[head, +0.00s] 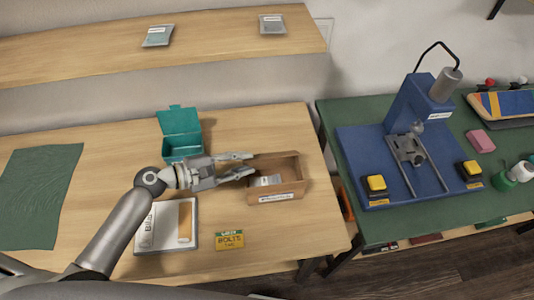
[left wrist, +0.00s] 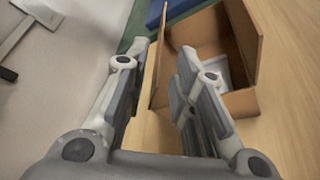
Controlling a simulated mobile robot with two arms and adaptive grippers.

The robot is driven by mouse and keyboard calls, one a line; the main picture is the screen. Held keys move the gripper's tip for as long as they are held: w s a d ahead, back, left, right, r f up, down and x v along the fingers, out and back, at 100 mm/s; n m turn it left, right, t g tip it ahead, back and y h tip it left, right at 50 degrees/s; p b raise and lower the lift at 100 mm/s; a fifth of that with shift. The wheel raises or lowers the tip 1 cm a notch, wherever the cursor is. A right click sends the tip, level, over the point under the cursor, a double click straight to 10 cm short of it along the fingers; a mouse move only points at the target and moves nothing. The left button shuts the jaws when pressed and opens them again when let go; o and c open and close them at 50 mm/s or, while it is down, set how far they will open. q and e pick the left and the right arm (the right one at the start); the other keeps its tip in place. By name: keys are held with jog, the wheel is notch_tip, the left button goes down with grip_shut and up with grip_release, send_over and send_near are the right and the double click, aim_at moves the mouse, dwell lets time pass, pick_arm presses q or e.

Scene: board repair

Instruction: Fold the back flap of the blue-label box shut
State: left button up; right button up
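The cardboard box (head: 290,190) stands open near the right end of the wooden table, with a white and blue label (head: 275,197) on its front wall. A grey packet (head: 267,180) lies inside. A thin raised flap (head: 277,156) shows along its back edge. My left gripper (head: 249,164) is open at the box's left side, fingertips close to its back-left corner. In the left wrist view, the fingers (left wrist: 155,75) are apart, and an upright cardboard panel (left wrist: 158,65) shows between them; I cannot tell whether they touch it. My right gripper is not in view.
An open teal box (head: 183,150) stands behind my left wrist. A clipboard (head: 150,235) and a yellow bolts card (head: 230,240) lie in front. A green bench (head: 350,115) with a blue press (head: 415,105) stands to the right. A shelf (head: 210,40) hangs above.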

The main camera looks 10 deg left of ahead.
aim_at(267, 158)
pick_arm(q)
jog(key=p+x, duration=0.1)
jog(key=x, duration=0.5)
jog(key=shift+w+d+r, duration=0.1)
jog(key=shift+d, duration=0.2)
jog(key=shift+w+d+f, duration=0.25)
jog(key=shift+w+d, duration=0.15)
jog(key=shift+d, duration=0.1)
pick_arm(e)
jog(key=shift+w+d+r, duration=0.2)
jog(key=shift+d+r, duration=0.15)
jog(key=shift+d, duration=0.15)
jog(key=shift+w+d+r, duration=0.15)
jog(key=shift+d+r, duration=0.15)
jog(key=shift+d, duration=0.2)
pick_arm(q)
jog(key=shift+c, duration=0.5)
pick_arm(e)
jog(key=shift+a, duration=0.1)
pick_arm(q)
grip_shut()
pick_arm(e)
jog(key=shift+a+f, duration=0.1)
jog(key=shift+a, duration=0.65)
